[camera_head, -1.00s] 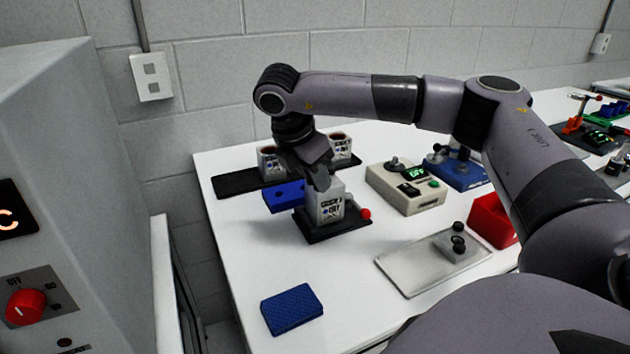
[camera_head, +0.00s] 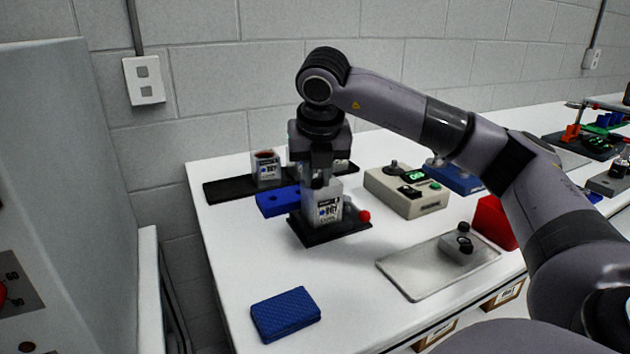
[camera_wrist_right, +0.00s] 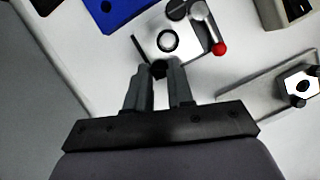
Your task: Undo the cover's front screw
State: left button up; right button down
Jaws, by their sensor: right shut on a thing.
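The servo unit (camera_head: 328,208), a pale grey block with a printed label, stands upright in a black fixture (camera_head: 330,232) with a red-knobbed lever. My right gripper (camera_head: 318,182) points straight down over the top of the unit. In the right wrist view its two fingers (camera_wrist_right: 162,75) are close together on a small dark round head, which appears to be the cover's front screw (camera_wrist_right: 159,68). The screw's shaft and thread are hidden. My left gripper is out of view.
A blue block with holes (camera_head: 278,203) lies close behind the fixture. A black rack (camera_head: 225,190) holds similar units. A beige box (camera_head: 420,205) with a green display and a grey plate (camera_head: 405,275) lie right. A blue pad (camera_head: 286,314) lies in front, with clear table around it.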

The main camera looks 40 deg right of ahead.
jog(key=shift+s+d+n+t+y+b, duration=0.1)
jog(key=shift+n+t+y+b, duration=0.15)
jog(key=shift+n, duration=0.6)
jog(key=shift+s+n+t+y+b, duration=0.1)
jog(key=shift+n+y, duration=0.25)
jog(key=shift+n, duration=0.8)
jog(key=c, duration=1)
grip_release()
jog(key=shift+o, duration=0.2)
jog(key=shift+w, duration=0.1)
jog(key=d+v, duration=0.1)
jog(key=v, duration=0.6)
jog(key=shift+a, duration=0.4)
jog(key=shift+r, duration=0.1)
jog(key=shift+c, duration=0.4)
